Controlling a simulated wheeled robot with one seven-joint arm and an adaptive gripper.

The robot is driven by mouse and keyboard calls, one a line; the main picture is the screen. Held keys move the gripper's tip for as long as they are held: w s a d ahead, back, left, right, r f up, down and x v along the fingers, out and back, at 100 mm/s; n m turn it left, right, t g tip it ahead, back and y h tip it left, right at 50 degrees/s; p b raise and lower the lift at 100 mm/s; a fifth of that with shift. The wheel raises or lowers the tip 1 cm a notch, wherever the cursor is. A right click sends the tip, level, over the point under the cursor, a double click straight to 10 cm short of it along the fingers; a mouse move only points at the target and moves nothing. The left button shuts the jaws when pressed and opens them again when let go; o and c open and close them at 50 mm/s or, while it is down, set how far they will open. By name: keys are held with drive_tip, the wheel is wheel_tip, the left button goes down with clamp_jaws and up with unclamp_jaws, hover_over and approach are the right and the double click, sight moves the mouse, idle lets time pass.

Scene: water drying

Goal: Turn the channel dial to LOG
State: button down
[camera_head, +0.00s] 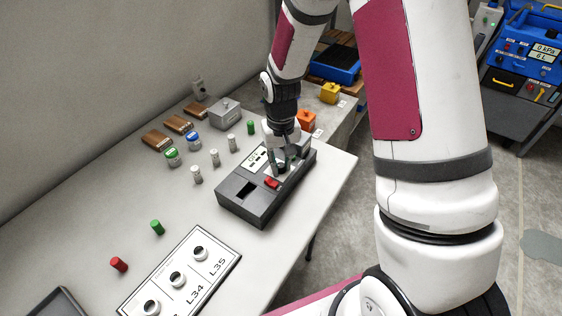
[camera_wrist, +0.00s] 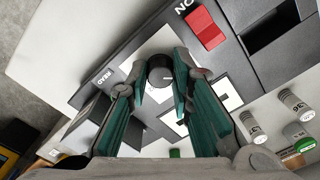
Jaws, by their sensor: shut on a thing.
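The channel dial (camera_wrist: 159,76) is a round dark knob on a white panel of a dark grey meter box (camera_head: 240,206). My gripper (camera_wrist: 160,66) has its two green-padded fingers around the dial from both sides and is shut on it. In the head view my gripper (camera_head: 281,163) points down at the far end of the box and largely hides the dial. One label, READ, shows in the wrist view. I cannot make out LOG; the fingers cover part of the panel.
A red switch (camera_wrist: 206,28) sits beside the dial panel, and the box has a dark rectangular recess (camera_wrist: 275,26). Several vials and wooden blocks stand left of the box. A white labelled rack (camera_head: 212,268) lies in front. The table's right edge is close.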

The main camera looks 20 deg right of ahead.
sight(281, 165)
drive_tip(key=shift+n, duration=1.1)
drive_tip(key=c, duration=1.4)
unclamp_jaws()
drive_tip(key=shift+a, duration=0.1)
wheel_tip(281, 165, up, 12)
